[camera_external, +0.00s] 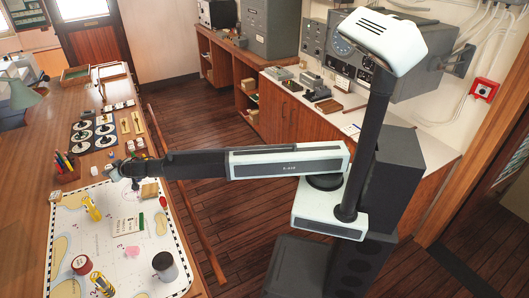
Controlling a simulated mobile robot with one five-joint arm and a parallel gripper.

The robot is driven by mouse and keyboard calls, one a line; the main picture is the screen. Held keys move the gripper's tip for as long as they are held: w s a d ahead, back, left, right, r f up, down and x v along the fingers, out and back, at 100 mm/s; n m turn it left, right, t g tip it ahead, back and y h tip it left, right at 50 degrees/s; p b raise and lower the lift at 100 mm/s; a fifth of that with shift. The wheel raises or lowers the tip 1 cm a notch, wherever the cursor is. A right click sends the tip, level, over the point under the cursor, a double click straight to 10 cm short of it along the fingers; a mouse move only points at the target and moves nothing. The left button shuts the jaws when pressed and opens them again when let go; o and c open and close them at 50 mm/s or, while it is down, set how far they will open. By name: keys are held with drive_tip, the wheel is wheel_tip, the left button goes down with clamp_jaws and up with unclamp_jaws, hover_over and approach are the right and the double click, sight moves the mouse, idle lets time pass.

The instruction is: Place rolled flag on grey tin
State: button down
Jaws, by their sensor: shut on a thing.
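My gripper (125,172) is at the end of my outstretched arm, over the far edge of the chart on the wooden table. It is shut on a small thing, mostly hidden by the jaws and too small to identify. I cannot make out the rolled flag for certain. The grey tin (168,271) is a short cylinder with a dark top, upright near the chart's front right corner. It stands well in front of my gripper and apart from it.
On the chart (125,219) are a red tin (82,265), yellow items (92,208), a small red thing (163,202) and a beige block (150,189) close to my gripper. A pen holder (65,162) stands left. A wooden rail (190,190) runs along the table's right side.

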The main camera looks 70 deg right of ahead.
drive_tip(key=s+d+m+h, duration=0.2)
drive_tip(key=s+d, duration=0.2)
drive_tip(key=s, duration=0.1)
wheel_tip(320, 180, up, 8)
drive_tip(key=n+y+p, duration=0.4)
drive_tip(key=p, duration=0.4)
hover_over(162, 260)
wheel_tip(162, 260, down, 9)
drive_tip(key=b, duration=0.9)
drive_tip(key=shift+r, duration=0.35)
drive_tip(key=shift+f, duration=0.2)
drive_tip(key=c, duration=1)
unclamp_jaws()
drive_tip(key=shift+r, duration=0.1)
